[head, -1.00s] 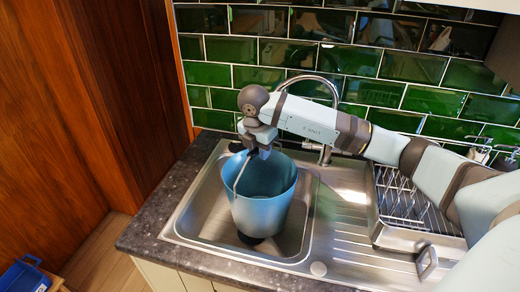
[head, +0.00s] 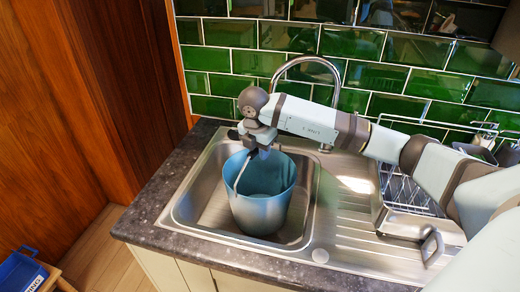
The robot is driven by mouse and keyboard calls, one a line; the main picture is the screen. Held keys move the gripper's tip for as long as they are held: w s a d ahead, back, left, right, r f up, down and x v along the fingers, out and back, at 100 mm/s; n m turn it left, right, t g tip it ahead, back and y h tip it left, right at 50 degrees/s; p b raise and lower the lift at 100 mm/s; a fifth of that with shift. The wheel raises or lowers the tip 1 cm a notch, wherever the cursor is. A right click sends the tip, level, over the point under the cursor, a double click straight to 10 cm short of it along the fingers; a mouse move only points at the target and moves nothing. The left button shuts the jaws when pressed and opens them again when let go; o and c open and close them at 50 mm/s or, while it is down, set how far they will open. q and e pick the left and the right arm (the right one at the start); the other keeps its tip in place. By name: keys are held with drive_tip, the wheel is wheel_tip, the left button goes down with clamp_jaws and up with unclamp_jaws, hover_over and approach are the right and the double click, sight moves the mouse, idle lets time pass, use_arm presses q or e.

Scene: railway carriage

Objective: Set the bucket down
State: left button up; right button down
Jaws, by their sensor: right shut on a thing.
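A blue bucket (head: 264,197) is in the sink basin (head: 208,206), upright, at the basin's middle. I cannot tell whether its base touches the basin floor. My right gripper (head: 257,152) reaches in from the right and points down at the bucket's back rim. It is shut on the bucket there, by the rim or the thin handle (head: 241,172); the exact grip point is small and partly hidden. My left gripper is not in view.
A curved tap (head: 318,62) stands behind the basin. A metal dish rack (head: 408,200) stands on the drainboard (head: 345,215) at the right. A wooden wall (head: 95,100) is at the left. A blue crate (head: 20,272) is at the lower left.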

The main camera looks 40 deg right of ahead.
drive_tip(key=shift+f, duration=0.15)
drive_tip(key=c, duration=0.9)
unclamp_jaws()
drive_tip(key=c, duration=0.4)
drive_tip(key=shift+s+a+r+p, duration=0.1)
drive_tip(key=shift+a+r+p, duration=0.1)
drive_tip(key=shift+r+p, duration=0.8)
drive_tip(key=shift+a+r+p, duration=0.2)
drive_tip(key=shift+r+p, duration=0.15)
drive_tip(key=shift+r, duration=1.1)
drive_tip(key=shift+r, duration=0.1)
drive_tip(key=shift+s+a+r+p, duration=0.1)
drive_tip(key=shift+a+r+p, duration=0.1)
drive_tip(key=shift+r+p, duration=0.8)
drive_tip(key=shift+s+a+r+p, duration=0.15)
drive_tip(key=shift+r+p, duration=0.3)
drive_tip(key=shift+r, duration=0.9)
